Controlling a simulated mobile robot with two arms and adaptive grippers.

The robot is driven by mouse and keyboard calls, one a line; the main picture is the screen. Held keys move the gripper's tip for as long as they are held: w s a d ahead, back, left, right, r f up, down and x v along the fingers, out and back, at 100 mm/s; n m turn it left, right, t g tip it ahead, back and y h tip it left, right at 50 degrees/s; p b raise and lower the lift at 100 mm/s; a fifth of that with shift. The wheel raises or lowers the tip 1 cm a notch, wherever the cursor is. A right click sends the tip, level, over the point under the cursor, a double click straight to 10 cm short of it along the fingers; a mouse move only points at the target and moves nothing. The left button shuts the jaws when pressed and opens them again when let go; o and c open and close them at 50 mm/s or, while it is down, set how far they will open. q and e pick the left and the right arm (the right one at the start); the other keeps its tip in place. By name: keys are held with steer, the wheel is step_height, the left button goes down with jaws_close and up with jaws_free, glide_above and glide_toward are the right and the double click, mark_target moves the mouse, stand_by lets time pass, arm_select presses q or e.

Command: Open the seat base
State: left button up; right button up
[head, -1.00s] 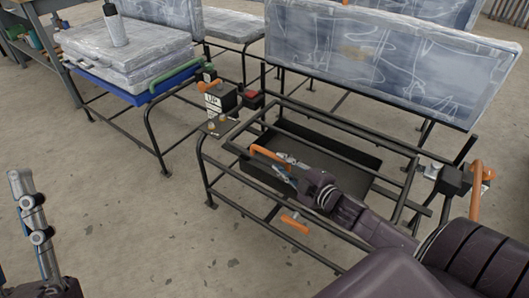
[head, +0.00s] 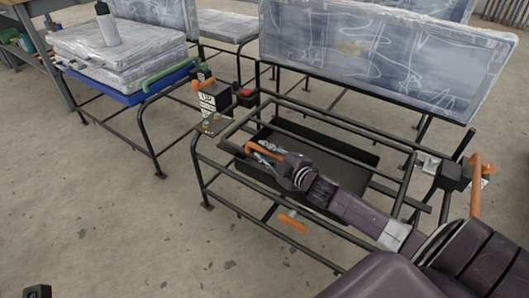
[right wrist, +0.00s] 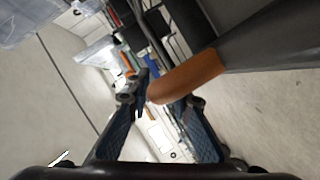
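The seat base is a black tube frame (head: 350,122) with an open, dark tray-like middle (head: 325,152). An orange handle (head: 265,149) sits on its left inner side; an orange handle also shows large in the right wrist view (right wrist: 188,76). My right gripper (head: 264,153) is at this handle, its arm reaching in over the frame from the right. In the right wrist view its fingers (right wrist: 164,98) are apart, with the handle's rounded end between or just above them; contact cannot be told. Only a small dark piece of what seems my left gripper (head: 36,291) shows at the bottom left.
A wrapped backrest (head: 385,60) stands behind the frame. A black block (head: 215,95) with a label and orange lever is at the frame's left corner. Another orange handle (head: 475,180) is at the right, one (head: 292,221) low in front. Wrapped cushions (head: 120,50) are at the left.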

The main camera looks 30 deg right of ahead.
steer(key=shift+c, duration=0.6)
jaws_close()
steer(key=shift+r, duration=0.15)
